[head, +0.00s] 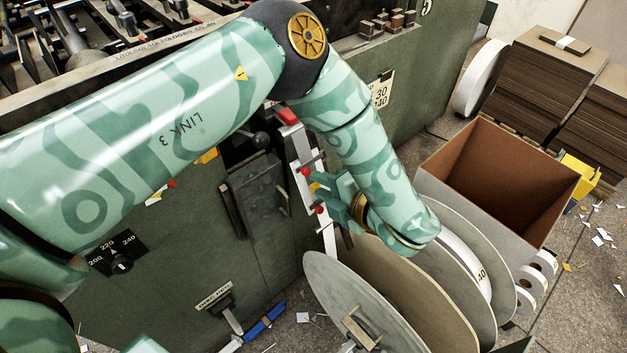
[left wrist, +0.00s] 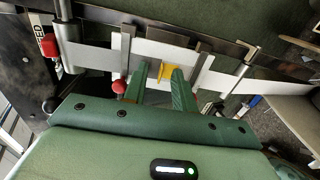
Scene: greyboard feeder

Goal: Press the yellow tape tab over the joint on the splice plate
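The splice plate (head: 303,150) is a pale metal strip on the front of the green machine. It also crosses the left wrist view (left wrist: 95,55). The yellow tape tab (left wrist: 166,69) shows at the middle of the strip, by my left fingertips; in the head view it is a small yellow patch (head: 315,187). The joint itself cannot be made out. My left gripper (left wrist: 163,74) points at the strip, its two green fingers apart with a gap between them. The right finger partly covers the tab; contact is unclear. My right gripper is not in view.
Large grey reels (head: 340,290) stand close below the gripper. An open cardboard box (head: 480,200) and board stacks (head: 545,85) are at right. Paper scraps lie on the floor.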

